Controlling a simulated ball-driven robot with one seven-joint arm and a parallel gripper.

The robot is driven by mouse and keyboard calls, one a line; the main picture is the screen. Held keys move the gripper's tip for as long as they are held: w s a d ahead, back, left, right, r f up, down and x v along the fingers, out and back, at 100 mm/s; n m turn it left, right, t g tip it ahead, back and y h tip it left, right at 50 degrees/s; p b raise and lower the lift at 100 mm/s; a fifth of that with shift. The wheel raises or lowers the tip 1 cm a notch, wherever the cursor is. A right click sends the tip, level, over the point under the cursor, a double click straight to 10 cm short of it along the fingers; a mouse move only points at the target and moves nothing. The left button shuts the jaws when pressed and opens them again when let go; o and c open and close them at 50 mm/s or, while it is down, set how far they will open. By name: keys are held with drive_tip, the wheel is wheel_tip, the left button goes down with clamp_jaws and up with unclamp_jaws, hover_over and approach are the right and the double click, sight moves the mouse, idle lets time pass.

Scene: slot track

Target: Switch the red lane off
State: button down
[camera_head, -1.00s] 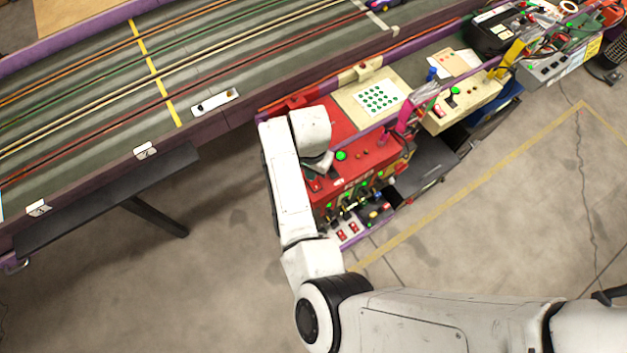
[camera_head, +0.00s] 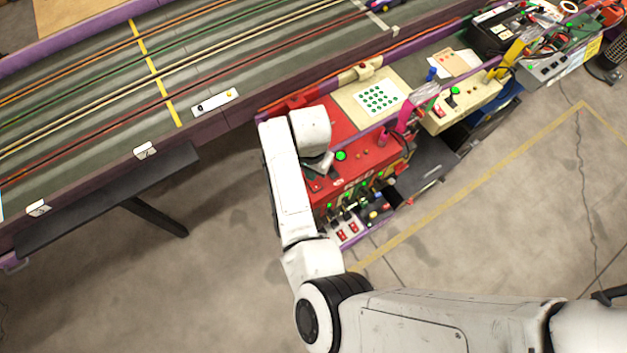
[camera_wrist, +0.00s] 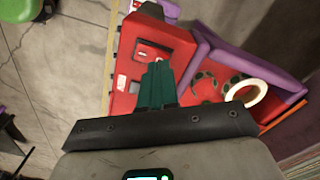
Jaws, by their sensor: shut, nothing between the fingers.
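The red control console (camera_head: 372,158) stands beside the track, with a lit green button, green lights and several switches on its front. In the head view my gripper (camera_head: 320,165) is over the console's left end, partly hidden by my arm.
A red tray with a roll of tape (camera_wrist: 246,92) lies right of the fingers, behind a purple rail (camera_wrist: 230,55). A cream console (camera_head: 462,104) and a card of green dots (camera_head: 378,97) are further right. The slot track (camera_head: 180,70) runs behind. Open floor lies in front.

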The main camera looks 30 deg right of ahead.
drive_tip(key=shift+f+b, duration=0.6)
drive_tip(key=shift+f, duration=0.4)
idle(0.8)
wheel_tip(320, 180, up, 7)
drive_tip(key=p, duration=0.7)
idle(0.3)
idle(0.4)
